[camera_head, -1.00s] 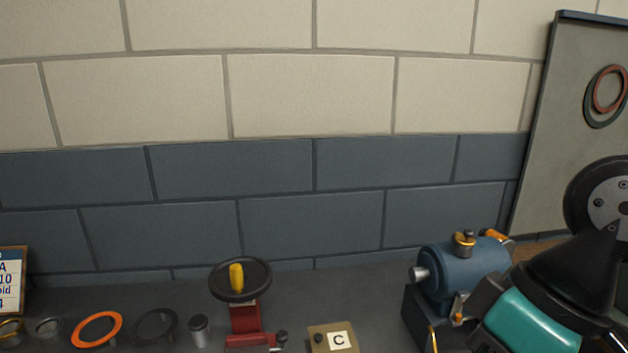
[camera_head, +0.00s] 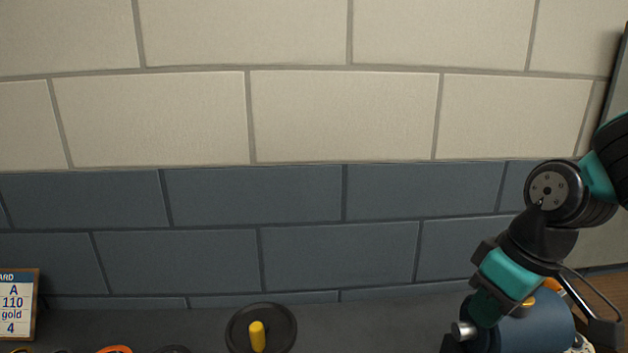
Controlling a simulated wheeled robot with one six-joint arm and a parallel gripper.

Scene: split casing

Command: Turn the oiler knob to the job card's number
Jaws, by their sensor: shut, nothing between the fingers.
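The job card (camera_head: 18,305) stands at the far left, partly cut off by the picture's edge. A small brass bit (camera_head: 527,302) shows beside the gripper. The oiler knob and its numbers cannot be made out.
A black handwheel (camera_head: 261,327) with a yellow handle (camera_head: 257,336) stands at the bottom centre. An orange ring (camera_head: 115,349) is cut off at the bottom edge. The bench (camera_head: 380,320) between handwheel and casing looks clear. A grey panel edge is at the far right.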

